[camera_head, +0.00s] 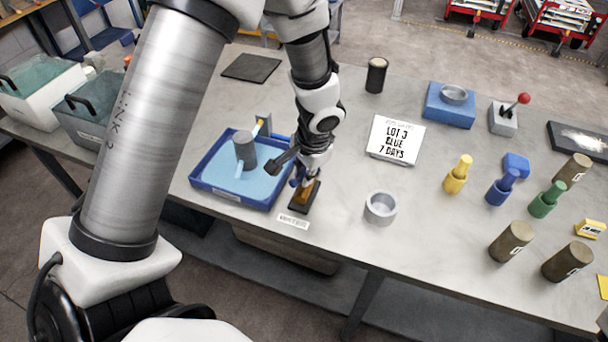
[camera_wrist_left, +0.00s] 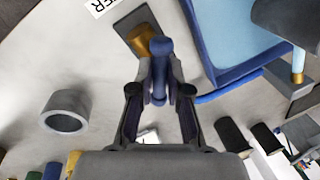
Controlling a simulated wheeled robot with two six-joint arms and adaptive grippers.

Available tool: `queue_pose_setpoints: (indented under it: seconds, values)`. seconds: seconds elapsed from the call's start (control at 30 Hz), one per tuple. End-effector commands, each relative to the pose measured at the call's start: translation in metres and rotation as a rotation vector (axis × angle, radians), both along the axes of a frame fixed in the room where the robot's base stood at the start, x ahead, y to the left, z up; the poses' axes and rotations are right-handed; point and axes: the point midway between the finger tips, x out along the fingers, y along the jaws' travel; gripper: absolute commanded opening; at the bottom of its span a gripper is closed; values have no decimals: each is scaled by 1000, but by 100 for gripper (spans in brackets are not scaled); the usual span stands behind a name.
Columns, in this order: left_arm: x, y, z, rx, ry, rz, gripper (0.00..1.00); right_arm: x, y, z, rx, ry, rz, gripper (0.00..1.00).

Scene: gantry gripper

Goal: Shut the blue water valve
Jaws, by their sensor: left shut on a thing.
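The water valve shows as a brass body (camera_wrist_left: 143,38) on a dark base plate (camera_head: 300,207), near the table's front edge, beside a small white label (camera_head: 293,221). Its blue handle (camera_wrist_left: 159,68) shows in the left wrist view between my left fingers. My left gripper (camera_head: 304,181) comes down on the valve from above and is shut on the blue handle. In the head view the gripper hides most of the handle. In the left wrist view my left gripper (camera_wrist_left: 160,88) has its two dark fingers on either side of the handle. My right gripper is not in view.
A blue tray (camera_head: 203,182) of water with a grey cylinder (camera_head: 244,150) stands just left of the valve. A grey ring cup (camera_head: 380,207) stands to its right. A lot sign (camera_head: 395,139) stands behind. Colored pegs and brown cylinders fill the table's right side.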

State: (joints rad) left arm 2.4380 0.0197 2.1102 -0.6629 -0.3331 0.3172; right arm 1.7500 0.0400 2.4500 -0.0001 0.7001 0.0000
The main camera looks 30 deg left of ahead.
Motion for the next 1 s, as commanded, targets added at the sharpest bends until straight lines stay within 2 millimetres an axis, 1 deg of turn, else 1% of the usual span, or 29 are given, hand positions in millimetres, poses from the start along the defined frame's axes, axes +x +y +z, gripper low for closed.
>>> queue_pose_setpoints:
  seconds: [0.03, 0.5, 0.8, 1.0]
  values:
    - [0, -1, -4, -4, -2, -40, 0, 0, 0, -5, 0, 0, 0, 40]
    - [-2, 0, -3, -3, 0, -487, 0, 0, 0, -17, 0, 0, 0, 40]
    - [-3, 1, -2, -3, 1, -762, 0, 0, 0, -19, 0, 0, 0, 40]
    - [-3, 1, -2, -2, 0, -908, 0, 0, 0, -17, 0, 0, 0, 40]
